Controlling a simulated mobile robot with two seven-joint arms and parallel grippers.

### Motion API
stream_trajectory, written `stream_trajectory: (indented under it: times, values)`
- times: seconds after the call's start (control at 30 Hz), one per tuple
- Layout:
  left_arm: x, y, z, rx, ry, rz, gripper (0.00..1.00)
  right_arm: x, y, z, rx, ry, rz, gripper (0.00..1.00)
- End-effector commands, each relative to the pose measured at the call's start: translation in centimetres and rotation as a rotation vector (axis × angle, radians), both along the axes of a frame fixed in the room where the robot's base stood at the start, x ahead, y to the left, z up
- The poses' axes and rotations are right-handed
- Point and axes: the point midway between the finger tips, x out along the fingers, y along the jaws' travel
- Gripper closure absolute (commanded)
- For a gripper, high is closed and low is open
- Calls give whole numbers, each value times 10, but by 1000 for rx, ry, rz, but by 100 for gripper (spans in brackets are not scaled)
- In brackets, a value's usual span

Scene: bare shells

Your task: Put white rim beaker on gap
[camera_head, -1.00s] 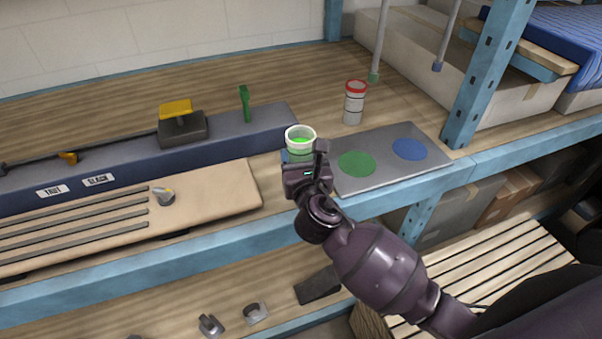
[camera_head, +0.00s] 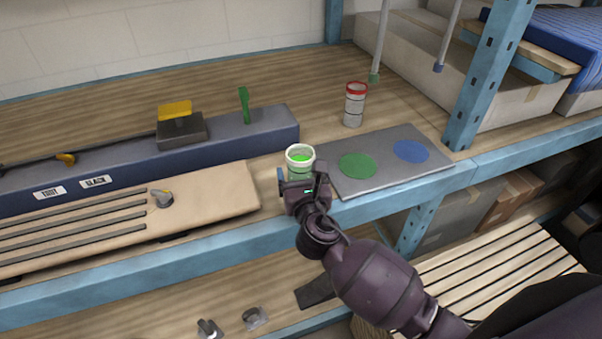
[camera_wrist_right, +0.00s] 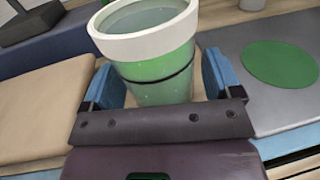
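The white rim beaker (camera_head: 300,163) is upright, with a white rim and green contents. It also shows in the right wrist view (camera_wrist_right: 155,70), between the blue fingers. In the head view the beaker is over the gap, the strip between the tan board (camera_head: 225,190) and the grey mat (camera_head: 385,183). The gripper hides the beaker's base, so I cannot tell whether it touches the shelf. My left gripper is not in view.
A red-rimmed beaker (camera_head: 354,108) stands behind the grey mat, which bears a green disc (camera_head: 358,166) and a blue disc (camera_head: 410,151). A long dark blue block (camera_head: 235,135) lies behind the tan board. A blue post (camera_head: 487,80) rises at the right.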

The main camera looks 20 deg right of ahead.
Motion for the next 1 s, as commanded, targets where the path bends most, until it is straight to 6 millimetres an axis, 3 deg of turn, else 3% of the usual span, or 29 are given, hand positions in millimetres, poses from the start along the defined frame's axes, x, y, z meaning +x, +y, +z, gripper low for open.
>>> stream_trajectory:
  times: [0.37,1.0]
  values:
    - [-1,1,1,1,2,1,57,-1,0,4,0,0,0,13]
    - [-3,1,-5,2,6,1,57,-105,14,2,0,1,0,13]
